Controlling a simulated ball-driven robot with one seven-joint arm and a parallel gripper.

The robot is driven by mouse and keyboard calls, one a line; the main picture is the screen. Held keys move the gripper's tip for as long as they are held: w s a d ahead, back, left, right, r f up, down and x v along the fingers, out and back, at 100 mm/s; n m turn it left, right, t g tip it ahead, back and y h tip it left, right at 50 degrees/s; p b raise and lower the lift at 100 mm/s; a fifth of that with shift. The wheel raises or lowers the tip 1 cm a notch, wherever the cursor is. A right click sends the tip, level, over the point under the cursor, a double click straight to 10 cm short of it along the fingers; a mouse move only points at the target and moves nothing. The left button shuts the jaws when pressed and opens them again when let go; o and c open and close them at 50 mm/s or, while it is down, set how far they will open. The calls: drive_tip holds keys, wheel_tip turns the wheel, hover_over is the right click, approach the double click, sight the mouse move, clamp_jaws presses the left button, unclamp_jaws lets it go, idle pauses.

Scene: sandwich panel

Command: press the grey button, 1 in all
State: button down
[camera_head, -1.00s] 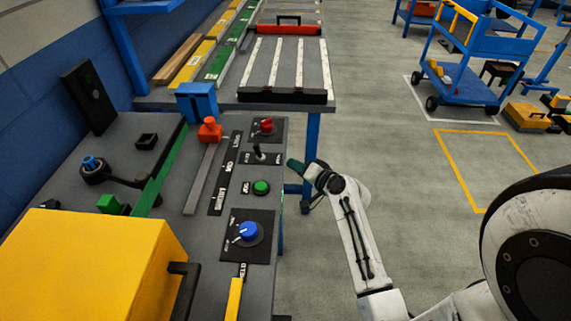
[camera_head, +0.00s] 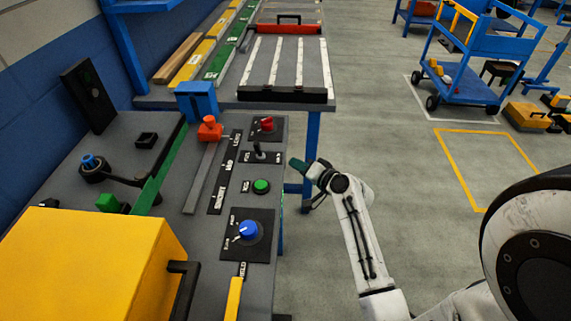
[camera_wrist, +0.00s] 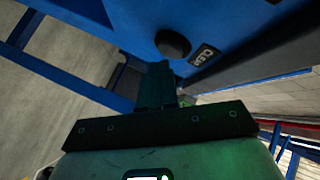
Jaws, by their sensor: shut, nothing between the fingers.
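In the wrist view, a dark grey round button (camera_wrist: 173,44) sits on a blue face beside a small black label (camera_wrist: 205,55). My gripper (camera_wrist: 158,68) is shut and empty. Its fingertips show just below and left of the button in the picture; I cannot tell whether they touch it. In the head view, my gripper (camera_head: 294,163) is just right of the panel bench's right edge. The button does not show there.
The bench panel (camera_head: 200,165) carries a green button (camera_head: 261,186), a blue knob (camera_head: 248,230), a red knob (camera_head: 267,124), a small black lever (camera_head: 259,149) and an orange-topped slider (camera_head: 210,130). A yellow box (camera_head: 95,265) stands at the lower left.

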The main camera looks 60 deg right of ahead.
drive_tip(key=shift+s+d, duration=0.1)
drive_tip(key=shift+s, duration=0.15)
drive_tip(key=s, duration=0.1)
drive_tip(key=s+d+b, duration=0.1)
drive_tip(key=s, duration=0.1)
drive_tip(key=s+d, duration=0.1)
drive_tip(key=shift+s+b, duration=0.35)
drive_tip(key=shift+b, duration=0.05)
idle(1.0)
